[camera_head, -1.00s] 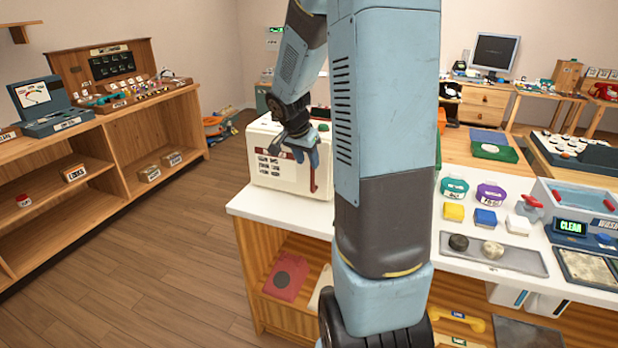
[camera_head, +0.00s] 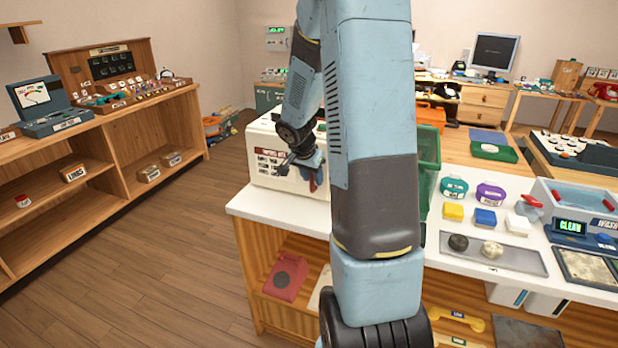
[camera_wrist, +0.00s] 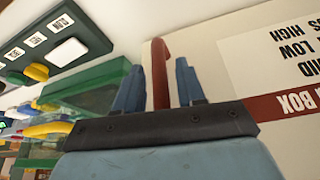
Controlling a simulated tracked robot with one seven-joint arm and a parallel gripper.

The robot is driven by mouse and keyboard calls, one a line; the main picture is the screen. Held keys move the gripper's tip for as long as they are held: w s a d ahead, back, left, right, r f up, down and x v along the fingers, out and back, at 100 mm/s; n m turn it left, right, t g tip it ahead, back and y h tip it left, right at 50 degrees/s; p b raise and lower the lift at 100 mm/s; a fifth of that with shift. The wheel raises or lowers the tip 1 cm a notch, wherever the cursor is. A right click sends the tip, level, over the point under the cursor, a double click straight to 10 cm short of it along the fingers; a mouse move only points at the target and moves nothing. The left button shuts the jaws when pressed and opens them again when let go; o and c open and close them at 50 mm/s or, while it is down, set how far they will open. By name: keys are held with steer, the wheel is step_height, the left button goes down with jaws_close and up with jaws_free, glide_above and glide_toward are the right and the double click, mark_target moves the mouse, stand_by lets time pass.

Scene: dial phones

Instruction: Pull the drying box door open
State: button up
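The drying box (camera_head: 262,180) is a cream box with a printed front, standing at the left end of the white counter. Its door looks shut. A red handle with a pale side (camera_wrist: 159,75) stands out from the front. My gripper (camera_wrist: 159,66) is open, with one blue finger on each side of the handle and a small gap visible at each side. In the head view my gripper (camera_head: 310,172) is at the right part of the box front, partly covering the handle. My arm hides the box's right edge.
A green translucent bin (camera_head: 428,160) stands right of my arm. Further right on the counter (camera_head: 470,222) are coloured blocks, a grey tray (camera_head: 520,258) and a wash station (camera_head: 575,200). The floor (camera_head: 165,250) left of the counter is clear.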

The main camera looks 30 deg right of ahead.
jaws_close()
